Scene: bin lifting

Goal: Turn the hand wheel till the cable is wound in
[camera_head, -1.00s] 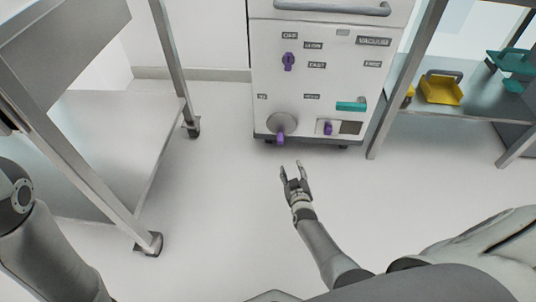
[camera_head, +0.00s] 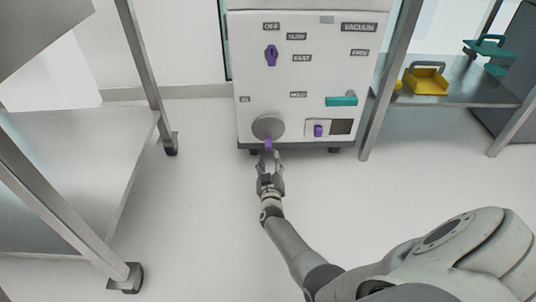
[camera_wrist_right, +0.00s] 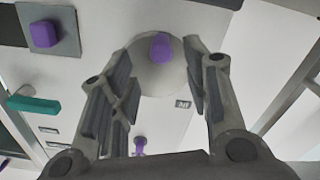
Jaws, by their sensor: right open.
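The hand wheel (camera_head: 267,127) is a round grey disc low on the front of a white machine (camera_head: 305,75). Its purple handle (camera_head: 268,144) sticks out at the bottom of the disc. In the right wrist view the wheel (camera_wrist_right: 158,80) and handle (camera_wrist_right: 160,47) show between the fingers. My right gripper (camera_head: 269,158) is open, just in front of the handle, one finger on each side of it in the wrist view. I cannot tell whether a finger touches it. My left gripper is out of view. No cable is visible.
A purple knob (camera_head: 271,55), a teal handle (camera_head: 341,101) and a purple switch (camera_head: 318,131) are on the machine's front. A metal cart (camera_head: 75,180) stands at left. The floor between is clear.

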